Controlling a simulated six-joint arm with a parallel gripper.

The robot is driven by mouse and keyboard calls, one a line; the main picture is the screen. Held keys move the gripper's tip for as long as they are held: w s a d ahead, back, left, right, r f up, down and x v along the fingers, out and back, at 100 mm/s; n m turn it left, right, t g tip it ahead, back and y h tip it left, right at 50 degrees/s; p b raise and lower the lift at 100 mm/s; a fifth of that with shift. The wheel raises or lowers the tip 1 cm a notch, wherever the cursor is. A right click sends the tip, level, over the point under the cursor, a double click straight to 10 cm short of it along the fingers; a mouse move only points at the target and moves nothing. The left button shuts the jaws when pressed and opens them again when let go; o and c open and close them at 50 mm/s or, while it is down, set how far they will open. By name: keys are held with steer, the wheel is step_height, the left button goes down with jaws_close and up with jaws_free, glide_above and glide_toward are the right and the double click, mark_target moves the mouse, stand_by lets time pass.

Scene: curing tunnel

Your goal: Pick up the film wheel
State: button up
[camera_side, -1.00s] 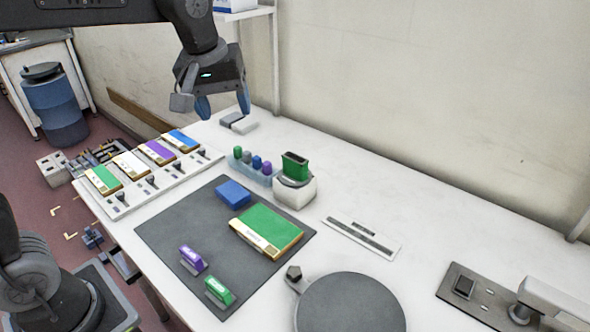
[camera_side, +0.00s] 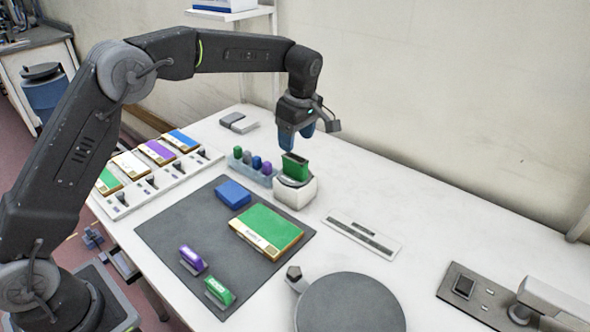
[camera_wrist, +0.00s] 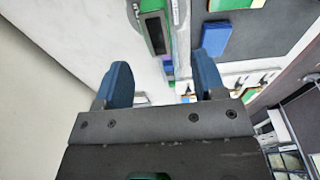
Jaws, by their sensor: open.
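I cannot tell for sure which thing is the film wheel. The only large wheel-shaped thing is a flat dark grey disc (camera_side: 350,304) at the front of the bench in the side view. My gripper (camera_side: 297,140) is open, its blue fingers pointing down, just above a green slotted piece (camera_side: 295,166) upright in a rounded white holder (camera_side: 296,192). In the wrist view, the green piece (camera_wrist: 154,32) shows beyond my open fingers (camera_wrist: 162,68), which look empty. Whether a finger touches it, I cannot tell.
A clear tray (camera_side: 250,170) of several small coloured pieces stands left of the holder. A dark mat (camera_side: 180,226) carries a green-topped box (camera_side: 266,230), a blue block (camera_side: 233,194) and two small stamps. A white ruled plate (camera_side: 362,238) lies to the right. The bench's back right is clear.

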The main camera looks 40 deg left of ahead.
mark_target(295, 158)
steer(key=f, duration=0.6)
steer(key=a+f, duration=0.1)
steer(key=f, duration=0.2)
steer(key=shift+w, duration=0.15)
steer(key=c, duration=1)
steer(key=shift+r, duration=0.1)
steer(key=shift+c, duration=0.5)
step_height(295, 158, up, 18)
stand_by(0.6)
steer(key=shift+d, duration=0.1)
